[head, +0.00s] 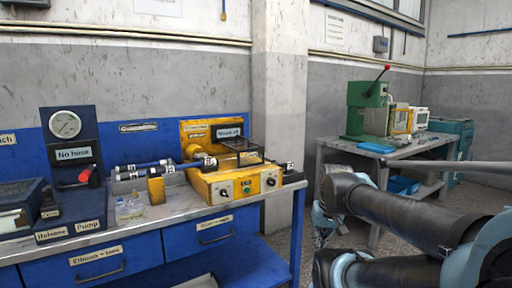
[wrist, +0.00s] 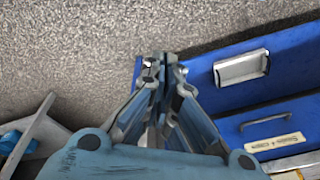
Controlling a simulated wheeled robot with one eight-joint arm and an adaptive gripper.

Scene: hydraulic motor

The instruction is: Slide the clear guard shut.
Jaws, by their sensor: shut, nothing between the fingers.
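A yellow test rig (head: 232,182) with knobs and a green button stands at the right end of the blue workbench. A dark-framed, see-through piece (head: 242,150) on top of it looks like the clear guard. It is small here, and I cannot tell how far along its travel it sits. My gripper (wrist: 162,64) points down towards the floor in the wrist view, its fingers together and empty. The guard does not show in the wrist view. In the head view my arm is at the lower right, well apart from the rig.
The workbench (head: 85,239) carries a gauge panel (head: 69,133), a pump block with a red-tipped lever (head: 84,176) and a yellow block (head: 156,188). Blue drawers (wrist: 283,127) show beside my gripper. A grey table (head: 398,153) with a green press (head: 366,108) stands behind my arm.

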